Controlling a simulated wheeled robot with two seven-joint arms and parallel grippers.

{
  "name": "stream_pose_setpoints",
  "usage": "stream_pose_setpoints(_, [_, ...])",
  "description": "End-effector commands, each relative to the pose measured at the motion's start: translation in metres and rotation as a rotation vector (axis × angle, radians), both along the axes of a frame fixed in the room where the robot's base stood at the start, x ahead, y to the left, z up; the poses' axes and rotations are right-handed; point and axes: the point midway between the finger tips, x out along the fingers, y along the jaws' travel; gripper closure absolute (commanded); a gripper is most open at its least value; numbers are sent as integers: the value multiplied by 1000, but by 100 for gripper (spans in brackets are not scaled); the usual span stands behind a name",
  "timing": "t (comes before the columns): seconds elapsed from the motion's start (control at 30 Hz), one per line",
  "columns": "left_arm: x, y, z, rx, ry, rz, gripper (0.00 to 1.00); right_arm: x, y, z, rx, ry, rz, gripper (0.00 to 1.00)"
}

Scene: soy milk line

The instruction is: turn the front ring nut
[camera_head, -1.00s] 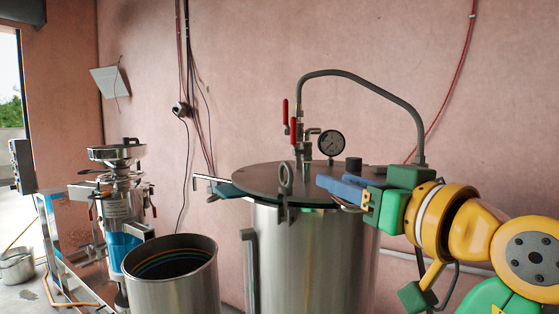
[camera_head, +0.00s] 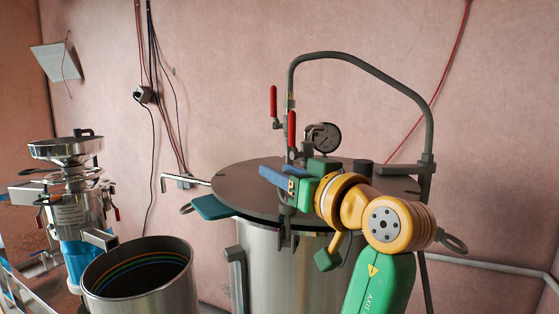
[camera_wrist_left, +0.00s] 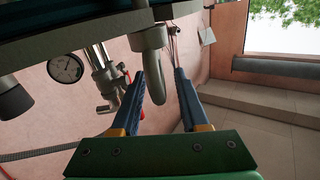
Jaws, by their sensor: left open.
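The front ring nut, a grey loop, is on the front edge of the round steel lid (camera_head: 235,180) of the pot (camera_head: 280,265). In the head view my left gripper (camera_head: 276,178) covers most of the nut, above its clamp (camera_head: 287,228). The left wrist view shows the nut (camera_wrist_left: 153,40) between the two blue fingers of my open left gripper (camera_wrist_left: 160,78). Its loop lies close to one finger; I cannot tell whether they touch. My right gripper is not in view.
A pressure gauge (camera_head: 323,137), red-handled valves (camera_head: 273,103) and a bent hose (camera_head: 365,75) rise from the lid behind my gripper. An open steel drum (camera_head: 145,295) and a grinder (camera_head: 70,205) stand to the left. A grey ring (camera_head: 453,242) shows at right.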

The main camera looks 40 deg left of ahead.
Motion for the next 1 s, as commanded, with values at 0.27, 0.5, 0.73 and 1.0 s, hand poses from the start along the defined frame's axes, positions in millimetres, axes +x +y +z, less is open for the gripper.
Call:
stream_pose_setpoints(0.27, [2, 6, -1, 0, 0, 0, 56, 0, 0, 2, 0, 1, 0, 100])
stream_pose_setpoints(0.5, [2, 5, -1, 0, 0, 0, 100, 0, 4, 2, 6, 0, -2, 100])
stream_pose_setpoints(0.73, [2, 5, -1, 0, -1, -6, 100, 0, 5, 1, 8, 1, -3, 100])
stream_pose_setpoints(1.0, [4, 4, -3, 0, -6, -106, 100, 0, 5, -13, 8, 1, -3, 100])
